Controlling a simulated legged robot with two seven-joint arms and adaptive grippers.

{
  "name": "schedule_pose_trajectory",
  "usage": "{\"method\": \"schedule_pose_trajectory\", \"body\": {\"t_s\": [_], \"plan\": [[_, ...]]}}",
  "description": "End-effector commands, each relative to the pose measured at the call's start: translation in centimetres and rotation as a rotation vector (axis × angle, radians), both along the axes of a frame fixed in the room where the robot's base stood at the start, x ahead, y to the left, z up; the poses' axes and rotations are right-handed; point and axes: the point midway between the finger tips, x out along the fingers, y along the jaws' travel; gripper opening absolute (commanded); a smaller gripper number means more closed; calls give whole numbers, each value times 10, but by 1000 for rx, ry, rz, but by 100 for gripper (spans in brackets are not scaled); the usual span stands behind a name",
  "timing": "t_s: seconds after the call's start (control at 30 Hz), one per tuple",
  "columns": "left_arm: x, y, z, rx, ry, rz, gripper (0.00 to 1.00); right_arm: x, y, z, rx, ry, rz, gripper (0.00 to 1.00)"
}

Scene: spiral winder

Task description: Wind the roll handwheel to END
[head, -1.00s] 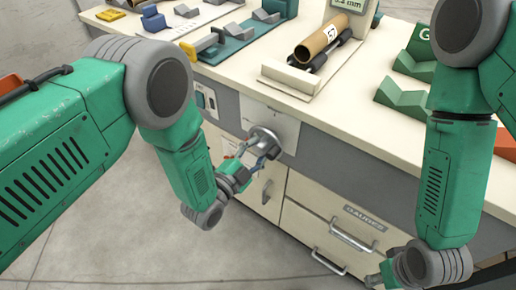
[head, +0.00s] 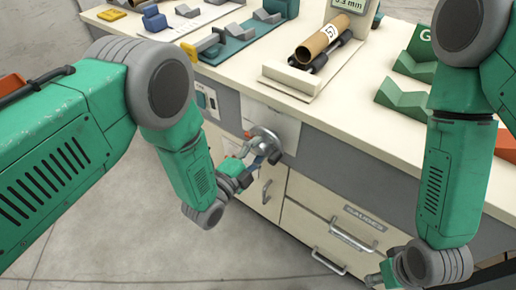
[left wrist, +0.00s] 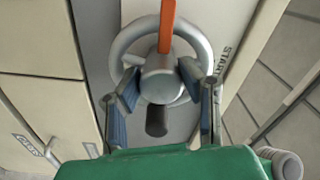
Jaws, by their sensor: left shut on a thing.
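The roll handwheel (head: 264,132) is a grey metal ring with a round hub on the front of the bench. In the left wrist view, the ring (left wrist: 121,40) carries an orange bar (left wrist: 166,25) at the top and a dark knob (left wrist: 156,121) below the hub. My left gripper (head: 255,155) is at the wheel, its blue-padded fingers (left wrist: 162,80) on either side of the hub and shut on the wheel. START is printed on the pale plate (left wrist: 232,60) to the right; I see no END mark. My right gripper (head: 376,281) is mostly cut off at the bottom edge.
On the benchtop (head: 350,117) are a cardboard roll (head: 325,42) in a holder, green V-blocks (head: 403,97) and a display (head: 352,5) that seems to read 0.3 mm. Floor at left is clear.

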Motion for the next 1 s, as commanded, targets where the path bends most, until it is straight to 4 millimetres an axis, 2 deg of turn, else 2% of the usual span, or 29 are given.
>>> {"method": "schedule_pose_trajectory", "body": {"t_s": [0.03, 0.13, 0.17, 0.2, 0.23, 0.5, 0.63, 0.77, 1.0], "plan": [[-5, -1, -6, 5, 16, -6, 4, 0, 0, 0, 0, 0, 0, 40], [-5, -2, -6, 5, 16, -6, 4, 0, 0, -1, 0, 0, 0, 40], [-5, -2, -6, 5, 16, -6, 37, 0, 0, -1, 0, 0, 0, 40], [-5, -2, -6, 4, 17, -6, 51, 0, 0, 0, 0, 0, 0, 40], [-5, -1, -6, 4, 17, -6, 53, 0, 0, 0, 0, 0, 0, 40], [-3, 0, -2, 1, 7, -2, 53, 0, 0, 0, 0, 0, 0, 40], [-9, 4, -2, 1, 7, -2, 53, -2, 0, 1, -1, -2, 0, 40], [-26, 17, -3, 3, 9, -2, 53, -2, 0, 1, -1, -3, 0, 40], [-68, 47, -4, 4, 13, -3, 53, -2, 0, 1, -1, -3, 0, 40]]}}
